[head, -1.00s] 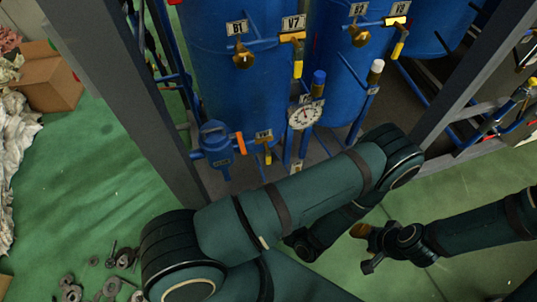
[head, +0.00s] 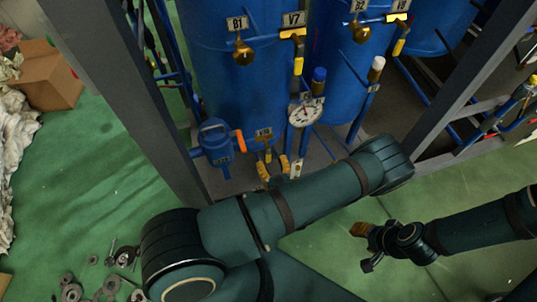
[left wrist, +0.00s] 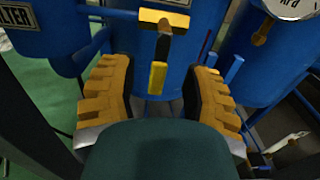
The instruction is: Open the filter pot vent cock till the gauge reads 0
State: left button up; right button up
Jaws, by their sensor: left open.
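The blue filter pot (head: 217,146) stands low at the left of the frame; in the left wrist view it is at the upper left (left wrist: 60,40), partly cut off. To its right a small cock (head: 267,155) sits under a label plate, its yellow-sleeved handle hanging down. In the left wrist view this handle (left wrist: 158,76) lies between the spread yellow fingers of my left gripper (left wrist: 158,95), with gaps on both sides. In the head view my left gripper (head: 273,168) is open just below the cock. The gauge (head: 305,112) is a white dial; its reading is too small to tell. My right gripper (head: 358,230) is low at the right, away from the pipework.
Cocks V7 (head: 292,45) and V9 (head: 400,40) are higher up on the blue tanks. Grey frame posts (head: 130,95) flank the pipework. A cardboard box (head: 50,80) and scattered metal parts (head: 85,280) lie on the green floor at left.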

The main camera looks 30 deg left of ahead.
aim_at(269, 156)
pick_arm(q)
jog(key=shift+x, duration=1.7)
grip_shut()
